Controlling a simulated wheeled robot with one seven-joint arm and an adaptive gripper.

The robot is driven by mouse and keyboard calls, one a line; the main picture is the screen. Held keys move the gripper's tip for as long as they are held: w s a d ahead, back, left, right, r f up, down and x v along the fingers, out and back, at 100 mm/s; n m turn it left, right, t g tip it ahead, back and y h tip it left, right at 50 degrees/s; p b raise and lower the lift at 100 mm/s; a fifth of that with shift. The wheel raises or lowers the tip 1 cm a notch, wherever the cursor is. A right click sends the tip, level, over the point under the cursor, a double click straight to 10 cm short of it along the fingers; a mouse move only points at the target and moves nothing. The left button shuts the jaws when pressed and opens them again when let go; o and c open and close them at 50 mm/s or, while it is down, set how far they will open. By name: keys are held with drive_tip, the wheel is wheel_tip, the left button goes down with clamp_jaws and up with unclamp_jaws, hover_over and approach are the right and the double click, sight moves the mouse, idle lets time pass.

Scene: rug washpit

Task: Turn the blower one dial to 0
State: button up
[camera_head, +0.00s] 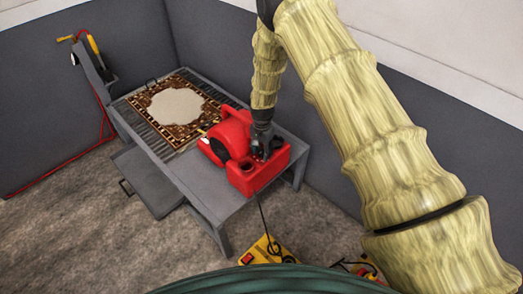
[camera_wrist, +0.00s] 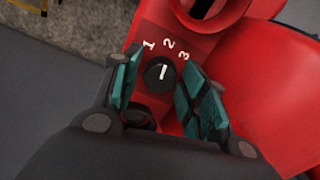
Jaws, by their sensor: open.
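The red blower (camera_head: 235,138) stands on the near end of the grey table, with my gripper (camera_head: 262,150) reaching down over it. In the wrist view, a round black dial (camera_wrist: 158,73) with a white pointer line sits on the red housing (camera_wrist: 205,45). White marks 1, 2 and 3 curve above it. The pointer points up and slightly right, roughly toward 2. No 0 mark shows; my left finger covers part of that side. My gripper (camera_wrist: 160,88) is open, one finger on each side of the dial. I cannot tell whether they touch it.
A patterned rug (camera_head: 177,108) lies on the grey slatted table (camera_head: 205,183) behind the blower. A cable hangs from the blower toward a yellow box (camera_head: 262,250) on the floor. A grey panel (camera_head: 150,182) lies left of the table. Walls stand close behind.

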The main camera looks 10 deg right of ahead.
drive_tip(key=shift+f, duration=0.1)
drive_tip(key=c, duration=0.8)
drive_tip(key=shift+n, duration=0.3)
drive_tip(key=n, duration=0.7)
drive_tip(key=shift+s+n+b, duration=0.1)
drive_tip(key=shift+n+b, duration=0.2)
drive_tip(key=shift+b, duration=0.1)
drive_tip(key=n, duration=0.3)
drive_tip(key=shift+n, duration=2.3)
